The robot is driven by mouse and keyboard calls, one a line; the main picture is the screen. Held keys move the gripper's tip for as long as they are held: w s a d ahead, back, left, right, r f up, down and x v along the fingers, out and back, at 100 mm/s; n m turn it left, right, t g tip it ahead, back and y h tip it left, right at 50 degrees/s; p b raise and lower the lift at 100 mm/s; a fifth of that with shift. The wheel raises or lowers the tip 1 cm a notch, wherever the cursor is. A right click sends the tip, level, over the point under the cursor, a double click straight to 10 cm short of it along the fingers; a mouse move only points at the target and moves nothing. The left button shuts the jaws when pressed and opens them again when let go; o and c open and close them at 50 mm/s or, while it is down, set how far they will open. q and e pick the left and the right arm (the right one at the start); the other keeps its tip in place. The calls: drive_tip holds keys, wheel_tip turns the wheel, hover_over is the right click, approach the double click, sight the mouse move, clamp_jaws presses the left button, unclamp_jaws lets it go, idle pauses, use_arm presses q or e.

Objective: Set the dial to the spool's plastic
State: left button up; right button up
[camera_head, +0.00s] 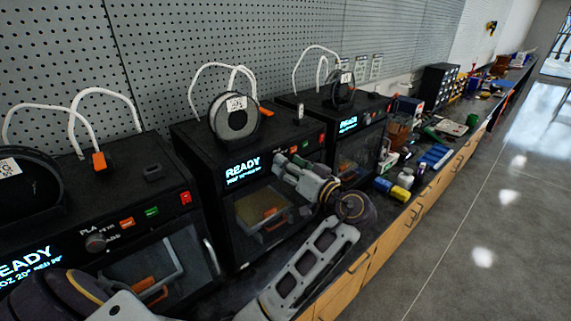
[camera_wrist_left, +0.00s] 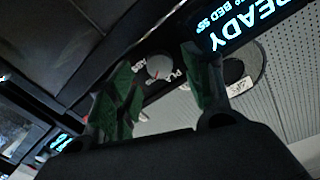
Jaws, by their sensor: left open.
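Several black printers stand in a row, each under a dark spool with a white label too small to read. The middle printer's spool (camera_head: 235,115) sits on top, left of my gripper. My left gripper (camera_head: 281,166) is open in front of the middle printer's face, beside its READY screen (camera_head: 242,168). It hides that printer's dial in the head view. In the left wrist view the round dial (camera_wrist_left: 158,67) lies between the open fingers (camera_wrist_left: 157,57), apparently not gripped. PLA and ABS are printed beside it. Its exact setting is unclear. My right gripper is not in view.
The left printer (camera_head: 150,170) has its own dial (camera_head: 96,243), a red switch (camera_head: 186,198) and a door handle. Another printer (camera_head: 350,125) stands to the right. The bench beyond holds bottles (camera_head: 404,178), boxes and tools. The floor at right is clear.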

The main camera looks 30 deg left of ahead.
use_arm(q)
drive_tip(key=shift+v, duration=2.6)
